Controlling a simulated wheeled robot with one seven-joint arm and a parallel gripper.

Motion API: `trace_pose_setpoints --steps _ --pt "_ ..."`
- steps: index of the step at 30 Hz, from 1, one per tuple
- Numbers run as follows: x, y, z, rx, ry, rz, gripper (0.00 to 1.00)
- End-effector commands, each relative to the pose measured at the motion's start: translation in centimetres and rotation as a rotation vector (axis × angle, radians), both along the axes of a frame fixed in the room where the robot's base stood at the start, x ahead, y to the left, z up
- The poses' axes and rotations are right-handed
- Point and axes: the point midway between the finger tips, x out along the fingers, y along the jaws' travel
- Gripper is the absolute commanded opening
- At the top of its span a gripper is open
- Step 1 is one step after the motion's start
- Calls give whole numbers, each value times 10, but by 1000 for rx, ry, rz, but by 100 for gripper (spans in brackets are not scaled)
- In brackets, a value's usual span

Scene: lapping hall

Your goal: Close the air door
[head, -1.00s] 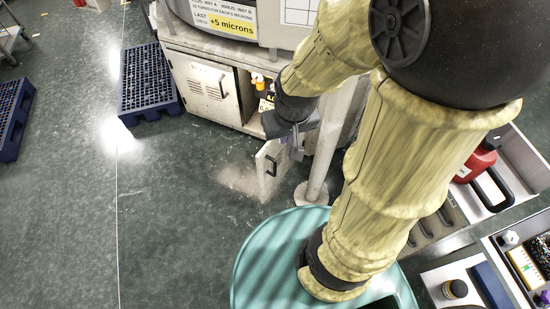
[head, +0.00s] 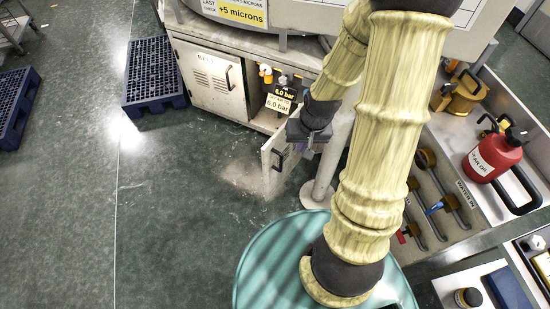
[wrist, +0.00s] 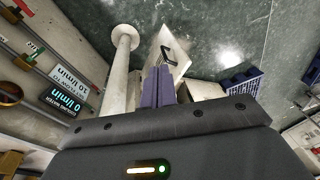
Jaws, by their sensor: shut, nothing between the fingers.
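The air door (head: 276,160) is a small light-grey cabinet door with a dark handle, swung open and standing out from the cabinet front in the head view. It also shows in the wrist view (wrist: 174,52), ahead of my fingers. My gripper (head: 306,143) is just right of the door's upper edge in the head view. In the wrist view my gripper's purple fingers (wrist: 159,84) are together with nothing between them, overlapping the door's lower part. I cannot tell whether they touch it. Behind the open door, the compartment shows a gauge with "6.0 bar" labels (head: 281,99).
The closed louvred door (head: 212,82) is left of the opening. A pale post (head: 322,182) stands close right of the air door. A teal round surface (head: 262,262) is in front. Blue pallets (head: 152,75) lie left; the floor between is clear. A red can (head: 492,157) stands right.

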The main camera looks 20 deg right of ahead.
Motion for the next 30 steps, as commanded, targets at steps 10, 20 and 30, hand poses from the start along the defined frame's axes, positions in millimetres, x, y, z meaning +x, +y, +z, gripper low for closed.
trace_pose_setpoints --steps 10,20,30 --pt "27 -13 -141 298 -45 -244 0" --pt "69 -32 -207 607 -218 -545 0" --pt "80 -40 -208 667 -270 -611 0"
